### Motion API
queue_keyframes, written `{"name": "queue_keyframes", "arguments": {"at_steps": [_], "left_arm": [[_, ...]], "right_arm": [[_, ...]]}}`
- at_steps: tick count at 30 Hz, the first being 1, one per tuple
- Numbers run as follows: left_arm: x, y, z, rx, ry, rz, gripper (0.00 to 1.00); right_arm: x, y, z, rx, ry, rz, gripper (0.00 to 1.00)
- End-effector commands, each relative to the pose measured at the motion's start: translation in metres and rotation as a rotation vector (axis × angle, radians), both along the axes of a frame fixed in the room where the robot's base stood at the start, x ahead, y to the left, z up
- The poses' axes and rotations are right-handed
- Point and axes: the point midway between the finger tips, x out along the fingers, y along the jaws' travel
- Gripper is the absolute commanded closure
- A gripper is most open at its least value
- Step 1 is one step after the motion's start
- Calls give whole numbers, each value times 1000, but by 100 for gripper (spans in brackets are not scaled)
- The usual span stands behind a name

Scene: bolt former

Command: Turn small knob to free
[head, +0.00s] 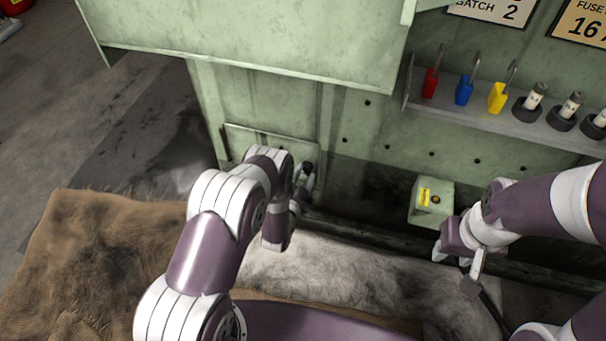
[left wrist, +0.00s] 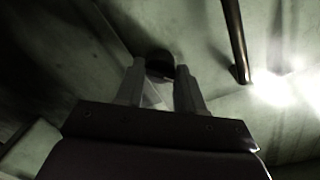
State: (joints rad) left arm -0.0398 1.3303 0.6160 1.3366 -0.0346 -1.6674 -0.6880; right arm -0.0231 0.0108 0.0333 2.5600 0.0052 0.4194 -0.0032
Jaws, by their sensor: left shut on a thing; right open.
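My left gripper (head: 304,176) is at the low panel of the green machine, partly hidden by my left arm. In the left wrist view my left gripper (left wrist: 160,76) has its two fingers on either side of a small dark rounded knob (left wrist: 160,62), shut on it. In the head view a dark tip that looks like this knob (head: 308,168) shows at the fingers. My right gripper (head: 468,273) is open and empty, low at the right, below a small green box (head: 434,210) with a yellow label and a small round part.
The green machine (head: 270,55) has an overhanging hood above my left arm. A shelf (head: 470,118) holds red, blue and yellow padlocks and several dark cups. A dark rod (left wrist: 235,40) stands right of the knob. A brown mat (head: 90,250) and pale fur cloth (head: 330,275) lie in front.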

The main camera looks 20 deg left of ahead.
Motion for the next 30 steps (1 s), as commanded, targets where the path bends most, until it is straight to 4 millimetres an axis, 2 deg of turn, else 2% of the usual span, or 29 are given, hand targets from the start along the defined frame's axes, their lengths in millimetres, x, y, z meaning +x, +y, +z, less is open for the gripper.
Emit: {"name": "queue_keyframes", "arguments": {"at_steps": [18,30], "left_arm": [[1,1,2,538,-20,5,93],[1,0,2,717,-28,4,93]], "right_arm": [[0,0,12,0,0,0,57],[0,0,13,0,0,0,57]]}}
